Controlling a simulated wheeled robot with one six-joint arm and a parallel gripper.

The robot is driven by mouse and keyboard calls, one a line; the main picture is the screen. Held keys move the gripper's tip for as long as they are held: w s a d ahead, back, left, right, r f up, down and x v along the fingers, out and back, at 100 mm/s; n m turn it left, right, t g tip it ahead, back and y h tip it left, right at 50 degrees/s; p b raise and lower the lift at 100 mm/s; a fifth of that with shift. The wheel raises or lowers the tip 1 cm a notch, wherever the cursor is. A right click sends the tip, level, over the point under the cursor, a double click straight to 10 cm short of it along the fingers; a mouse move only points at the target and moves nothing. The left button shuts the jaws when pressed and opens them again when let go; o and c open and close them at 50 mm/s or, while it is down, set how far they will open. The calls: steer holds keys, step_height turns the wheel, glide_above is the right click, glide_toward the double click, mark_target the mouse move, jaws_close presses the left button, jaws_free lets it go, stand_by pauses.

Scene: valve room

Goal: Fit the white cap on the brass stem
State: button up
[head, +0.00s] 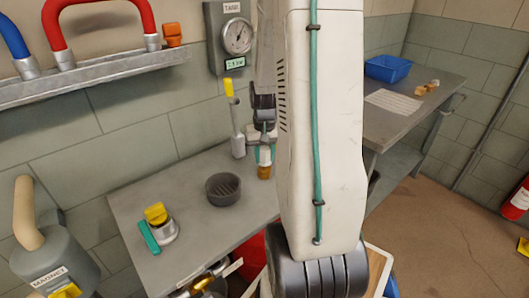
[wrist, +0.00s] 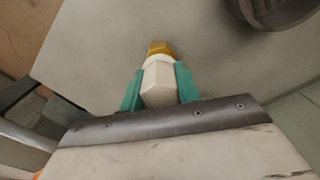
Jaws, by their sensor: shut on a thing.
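My gripper (head: 264,154) is shut on the white cap (head: 265,158) near the back edge of the grey bench. In the wrist view the teal fingers of my gripper (wrist: 158,86) press on both sides of the faceted white cap (wrist: 158,76). The brass stem (head: 264,172) shows directly below the cap in the head view. In the wrist view the brass stem (wrist: 160,47) shows just past the cap's far end, in line with it. The two look in contact, but how deep the stem sits in the cap is hidden.
A dark round dish (head: 223,189) stands left of the stem. A yellow-handled lever (head: 236,128) rises close behind it, below a wall gauge (head: 237,37). A valve with a yellow knob (head: 156,213) stands front left.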

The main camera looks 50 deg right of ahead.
steer(key=shift+f, duration=0.15)
stand_by(0.4)
steer(key=shift+f, duration=0.3)
steer(key=shift+f, duration=0.7)
stand_by(1.6)
stand_by(0.3)
steer(key=o, duration=1.5)
steer(key=shift+r, duration=3.5)
